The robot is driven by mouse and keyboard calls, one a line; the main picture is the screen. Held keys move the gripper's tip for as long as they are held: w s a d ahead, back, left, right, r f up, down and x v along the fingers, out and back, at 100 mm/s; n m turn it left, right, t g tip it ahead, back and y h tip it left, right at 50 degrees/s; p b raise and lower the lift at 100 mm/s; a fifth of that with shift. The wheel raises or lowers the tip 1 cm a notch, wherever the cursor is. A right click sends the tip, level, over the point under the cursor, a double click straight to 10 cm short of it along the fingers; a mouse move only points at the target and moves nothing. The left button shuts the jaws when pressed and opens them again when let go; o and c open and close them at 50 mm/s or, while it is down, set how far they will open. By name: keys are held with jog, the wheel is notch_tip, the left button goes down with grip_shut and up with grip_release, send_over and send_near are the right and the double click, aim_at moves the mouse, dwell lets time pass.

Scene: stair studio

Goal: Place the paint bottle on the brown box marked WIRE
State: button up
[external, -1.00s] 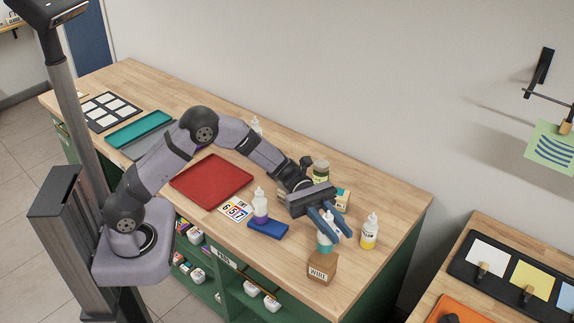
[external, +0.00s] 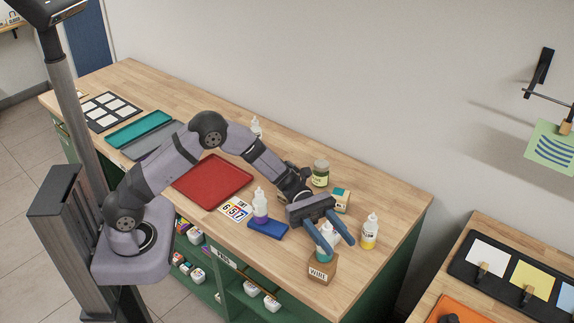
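The paint bottle (external: 323,253), white with a teal lower part, is between the blue fingers of my gripper (external: 334,240). My gripper looks shut on it, with part of the bottle hidden by the near finger. The brown box marked WIRE (external: 321,271) stands near the front edge of the table. The bottle's lower end overlaps the top of the box in the external view. I cannot tell whether it touches the box or hangs just above it.
A yellow paint bottle (external: 369,232) stands to the right. A purple paint bottle (external: 260,206) and a blue block (external: 268,229) are to the left. A red tray (external: 212,181) lies further left.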

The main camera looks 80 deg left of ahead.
jog(key=shift+r, duration=0.1)
jog(key=b+v, duration=0.3)
jog(key=v, duration=0.9)
jog(key=shift+b, duration=0.4)
jog(key=s+d+f+m+g+y+p, duration=0.1)
jog(key=s+d+f+m+g+y, duration=0.3)
jog(key=s, duration=0.4)
jog(key=s+d+f+m+g+y+p, duration=0.1)
jog(key=s+d+f+m+g+y, duration=0.2)
jog(key=s+d, duration=0.4)
jog(key=s+a+f+m+y+p, duration=0.2)
jog(key=s+a+m+y, duration=0.6)
jog(key=m, duration=0.7)
jog(key=shift+s+a+f+y, duration=0.2)
jog(key=shift+s+f+y, duration=0.55)
jog(key=shift+s, duration=0.5)
